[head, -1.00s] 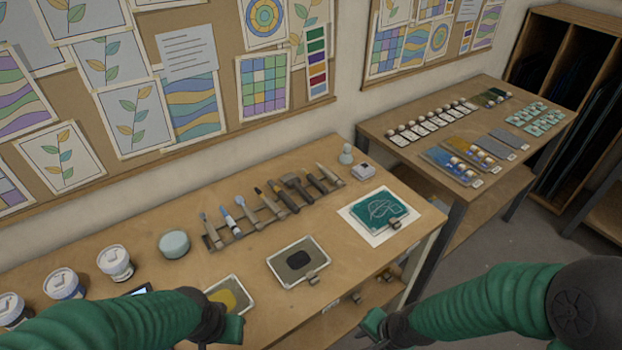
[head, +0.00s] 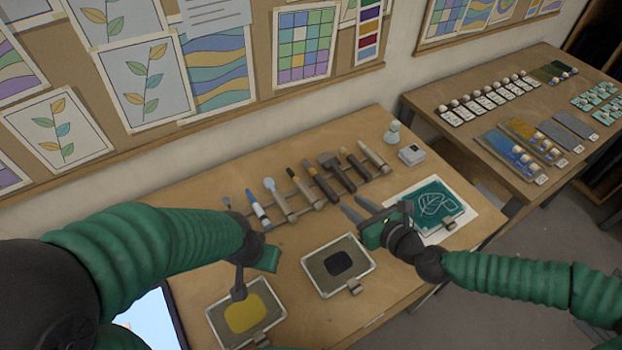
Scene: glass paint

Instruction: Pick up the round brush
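Several brushes and tools lie side by side on a low rack (head: 268,224) on the table. One has a pale blue rounded tip (head: 269,184), one a blue and white end (head: 255,204), and one a brown tip (head: 293,174). I cannot tell for sure which is the round brush. My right gripper (head: 351,201) is open and empty, its two dark fingers pointing up and left, just in front of the rack's right half. My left gripper (head: 240,284) hangs over the yellow tray, left of and in front of the rack; its finger opening is unclear.
A tray with a yellow patch (head: 243,312) and one with a dark patch (head: 338,265) lie in front. A small bottle (head: 392,133) and a grey box (head: 411,154) stand at the back right.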

